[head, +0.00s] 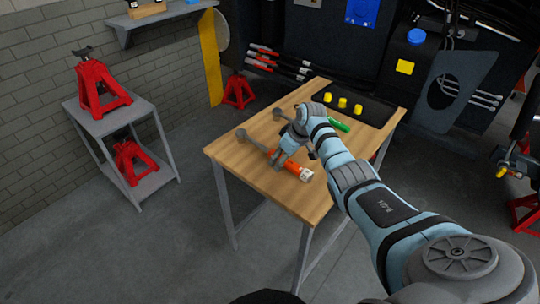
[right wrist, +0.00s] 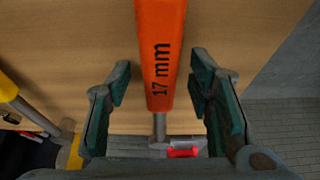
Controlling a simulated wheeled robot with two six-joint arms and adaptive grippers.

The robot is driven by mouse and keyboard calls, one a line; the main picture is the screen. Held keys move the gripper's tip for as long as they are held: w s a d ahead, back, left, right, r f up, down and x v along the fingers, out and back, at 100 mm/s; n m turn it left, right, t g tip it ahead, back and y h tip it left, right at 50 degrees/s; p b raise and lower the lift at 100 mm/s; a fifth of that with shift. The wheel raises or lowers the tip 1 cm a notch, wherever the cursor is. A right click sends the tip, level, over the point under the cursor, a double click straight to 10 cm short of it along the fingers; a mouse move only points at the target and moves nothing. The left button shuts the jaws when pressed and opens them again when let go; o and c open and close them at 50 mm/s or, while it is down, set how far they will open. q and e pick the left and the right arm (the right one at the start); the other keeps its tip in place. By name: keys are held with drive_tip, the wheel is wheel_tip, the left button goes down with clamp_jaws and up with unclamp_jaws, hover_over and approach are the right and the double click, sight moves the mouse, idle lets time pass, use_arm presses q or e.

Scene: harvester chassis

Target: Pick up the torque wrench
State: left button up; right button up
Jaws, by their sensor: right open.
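The wrench with the orange handle (head: 297,170) lies on the wooden table, its grey head (head: 241,134) toward the table's left edge. In the right wrist view its orange handle (right wrist: 163,45) is marked "17 mm". My right gripper (head: 285,158) is over this wrench. In the right wrist view the gripper (right wrist: 161,86) is open, its fingers on either side of the handle with gaps visible. A yellow-handled tool (right wrist: 8,88) shows beside it. A green handle (head: 338,124) lies farther back. My left gripper is not in view.
The wooden table (head: 232,155) holds a dark tray (head: 375,110) with yellow pieces at the back. A grey shelf stand (head: 125,107) with red jack stands (head: 98,88) is at the left. The dark chassis (head: 330,45) stands behind the table. Floor is clear at front left.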

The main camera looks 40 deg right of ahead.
drive_tip(key=shift+r, duration=0.1)
drive_tip(key=shift+c, duration=0.5)
clamp_jaws()
drive_tip(key=shift+w+r, duration=0.1)
drive_tip(key=shift+r, duration=0.5)
wheel_tip(320, 180, up, 19)
drive_tip(key=p, duration=0.4)
drive_tip(key=c, duration=0.6)
unclamp_jaws()
drive_tip(key=shift+f, duration=0.1)
clamp_jaws()
